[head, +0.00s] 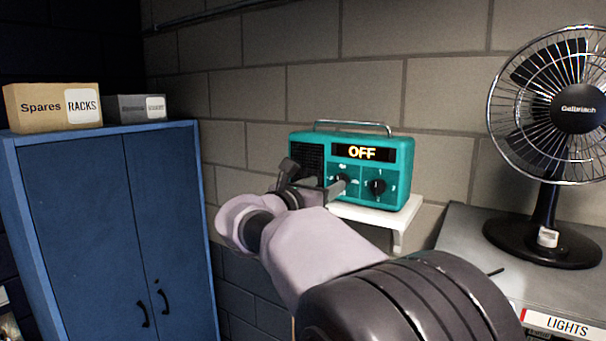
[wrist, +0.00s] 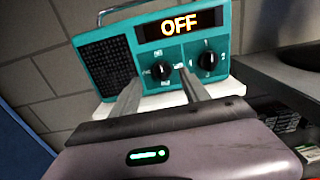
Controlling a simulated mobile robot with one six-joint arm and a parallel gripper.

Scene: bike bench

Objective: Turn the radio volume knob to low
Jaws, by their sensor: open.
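The teal radio (head: 400,160) stands on a small white wall shelf (head: 375,214), with a black speaker grille at its left and a display reading OFF. It also shows in the wrist view (wrist: 100,95). It has two black knobs. The left knob (wrist: 154,74) lies between my fingertips in the wrist view, and the right knob (wrist: 209,61) is just right of them; the right one also shows in the head view (head: 377,187). Small labels around the knobs are too small to read. My gripper (wrist: 160,80) is open and empty in front of the radio; contact with the left knob cannot be told.
A desk fan (head: 545,240) stands on a grey surface (head: 465,235) to the right. A LIGHTS label (head: 565,325) is at lower right. A blue cabinet (head: 80,220) at left bears a Spares box (head: 45,107) and a grey box (head: 130,108). A brick wall is behind.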

